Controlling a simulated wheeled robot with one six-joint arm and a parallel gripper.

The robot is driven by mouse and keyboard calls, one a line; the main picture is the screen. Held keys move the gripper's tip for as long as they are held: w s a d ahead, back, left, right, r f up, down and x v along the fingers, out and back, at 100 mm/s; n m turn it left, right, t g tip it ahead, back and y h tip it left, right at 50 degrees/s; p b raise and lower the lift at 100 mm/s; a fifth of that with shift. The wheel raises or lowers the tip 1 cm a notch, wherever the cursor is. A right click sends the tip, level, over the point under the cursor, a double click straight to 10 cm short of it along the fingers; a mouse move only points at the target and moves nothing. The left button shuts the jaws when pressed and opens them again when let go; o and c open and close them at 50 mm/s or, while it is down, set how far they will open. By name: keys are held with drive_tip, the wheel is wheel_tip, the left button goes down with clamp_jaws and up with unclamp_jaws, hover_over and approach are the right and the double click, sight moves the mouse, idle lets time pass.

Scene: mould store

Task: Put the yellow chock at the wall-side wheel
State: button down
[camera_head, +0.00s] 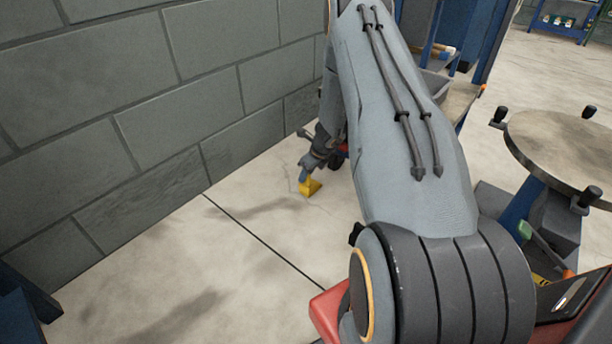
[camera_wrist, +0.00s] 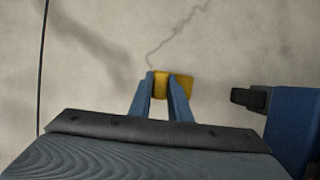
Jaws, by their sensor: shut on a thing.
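The yellow chock (camera_head: 311,187) is small and wedge-shaped, low over the pale floor near the block wall in the head view. It also shows in the wrist view (camera_wrist: 181,86). My gripper (camera_head: 304,177) is shut on it, with blue fingers on both sides of it in the wrist view (camera_wrist: 165,88). I cannot tell whether the chock touches the floor. A small dark wheel-like part (camera_head: 337,160) shows just behind my gripper, mostly hidden by my arm. I cannot be sure it is the wall-side wheel.
A grey block wall (camera_head: 150,130) runs along the left. A blue post with a dark knob (camera_wrist: 250,98) stands right of the chock in the wrist view. A round-topped table (camera_head: 560,145) stands at right.

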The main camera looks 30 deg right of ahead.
drive_tip(key=c, duration=1.6)
unclamp_jaws()
drive_tip(key=shift+c, duration=0.2)
drive_tip(key=p+v, duration=0.5)
drive_tip(key=v, duration=0.7)
drive_tip(key=shift+p, duration=0.35)
drive_tip(key=shift+w+r, duration=0.15)
